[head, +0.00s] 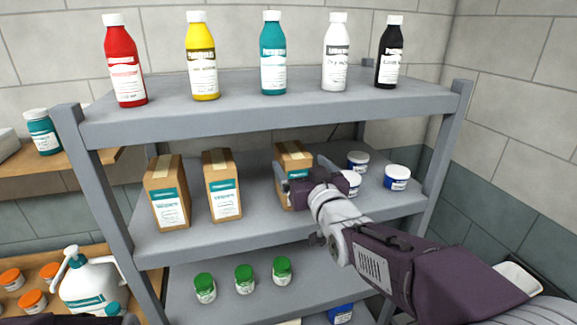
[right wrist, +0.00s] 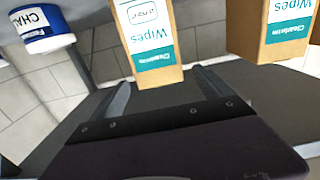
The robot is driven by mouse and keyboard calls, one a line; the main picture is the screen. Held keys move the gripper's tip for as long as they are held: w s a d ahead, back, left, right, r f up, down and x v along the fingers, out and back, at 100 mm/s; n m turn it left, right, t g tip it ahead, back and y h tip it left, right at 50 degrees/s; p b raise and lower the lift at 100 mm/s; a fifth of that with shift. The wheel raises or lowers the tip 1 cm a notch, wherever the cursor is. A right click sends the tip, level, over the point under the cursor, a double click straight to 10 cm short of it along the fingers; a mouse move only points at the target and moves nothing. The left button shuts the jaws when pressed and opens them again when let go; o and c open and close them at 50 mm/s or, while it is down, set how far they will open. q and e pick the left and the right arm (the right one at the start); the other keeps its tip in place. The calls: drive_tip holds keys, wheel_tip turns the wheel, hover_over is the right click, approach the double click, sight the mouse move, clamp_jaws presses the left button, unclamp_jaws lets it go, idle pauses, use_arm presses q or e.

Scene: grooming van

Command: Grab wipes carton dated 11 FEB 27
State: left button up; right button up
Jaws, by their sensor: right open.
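Three brown wipes cartons with teal and white labels stand on the middle shelf: a left carton (head: 168,195), a middle carton (head: 222,187) and a right carton (head: 294,158). I cannot read a date on any of them. My right gripper (head: 301,190) is in front of the right carton and hides its lower front. In the right wrist view, which is upside down, my open gripper (right wrist: 166,90) points at that carton (right wrist: 146,35), with nothing between its fingers. A neighbouring carton (right wrist: 285,30) shows at the right there. My left gripper is out of view.
Blue-and-white jars (head: 397,178) stand right of the cartons; one (right wrist: 40,28) shows in the wrist view. Several bottles (head: 272,55) line the top shelf (head: 300,112) above. Green-capped jars (head: 244,280) stand below. A shelf post (head: 440,150) bounds the right side.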

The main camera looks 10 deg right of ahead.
sight(292, 149)
drive_tip(key=shift+s+r, duration=0.2)
drive_tip(key=shift+s, duration=0.05)
drive_tip(key=w+p, duration=0.2)
drive_tip(key=w, duration=0.1)
drive_tip(key=shift+w+a+f, duration=0.1)
drive_tip(key=shift+w, duration=0.2)
drive_tip(key=w+p, duration=0.3)
drive_tip(key=shift+r, duration=0.2)
drive_tip(key=shift+w+p, duration=0.35)
drive_tip(key=shift+w, duration=0.05)
drive_tip(key=shift+w+f, duration=0.35)
drive_tip(key=shift+w, duration=0.15)
drive_tip(key=shift+s+r, duration=0.1)
drive_tip(key=shift+s, duration=0.1)
drive_tip(key=c, duration=2)
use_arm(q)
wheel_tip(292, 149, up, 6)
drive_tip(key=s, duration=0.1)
use_arm(e)
drive_tip(key=shift+w+r, duration=0.1)
